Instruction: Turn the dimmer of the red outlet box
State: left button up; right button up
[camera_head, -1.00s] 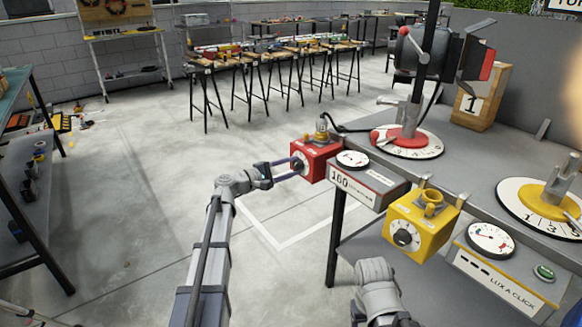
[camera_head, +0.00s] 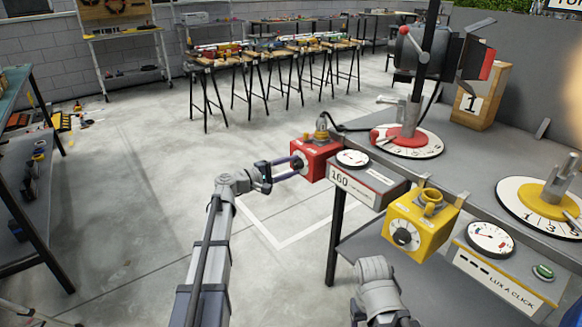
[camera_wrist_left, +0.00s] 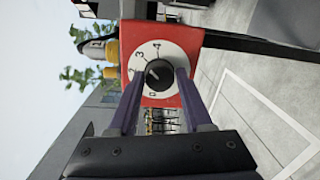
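The red outlet box (camera_head: 318,158) sits at the table's left corner. Its black dimmer knob (camera_head: 297,163) is on the side facing my left arm. The knob (camera_wrist_left: 159,75) lies on a white dial with black numbers in the left wrist view. My left gripper (camera_head: 294,165) has one finger on each side of the knob, and both fingertips (camera_wrist_left: 160,76) are close beside it. The fingers are apart, but I cannot tell whether they press on the knob. A small part of my right arm shows at the bottom; its gripper is not visible.
A gauge box reading 160 (camera_head: 365,180) stands right of the red box. A yellow outlet box (camera_head: 420,225) is nearer, with another gauge panel (camera_head: 500,260) beside it. A lamp (camera_head: 430,50) stands on a red dial base behind.

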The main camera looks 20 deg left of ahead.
pick_arm(q)
jog(key=o, duration=0.4)
jog(key=shift+c, duration=0.2)
jog(key=v, duration=0.7)
jog(key=shift+s+a, duration=0.25)
jog(key=shift+s, duration=0.05)
jog(key=s+d+f+m+g+y, duration=0.1)
jog(key=s+d+f+m+g, duration=0.45)
jog(key=d, duration=0.55)
jog(key=s+d+f+m+g+y, duration=0.2)
jog(key=s+d+f+m+g, duration=0.15)
jog(key=s+d+f, duration=0.55)
jog(key=s+d+f+m+g+y, duration=0.1)
jog(key=s+f+m+y, duration=0.15)
jog(key=s, duration=0.25)
jog(key=s+f+m+g+y, duration=0.2)
jog(key=s+y, duration=0.2)
jog(key=s, duration=0.2)
jog(key=s+d+f+m+g+y, duration=0.1)
jog(key=s+f+m+y, duration=0.15)
jog(key=s+y, duration=0.2)
notch_tip(320, 180, up, 33)
jog(key=h+p, duration=0.1)
jog(key=p, duration=3.1)
jog(key=shift+d+f, duration=0.15)
jog(key=shift+f, duration=0.05)
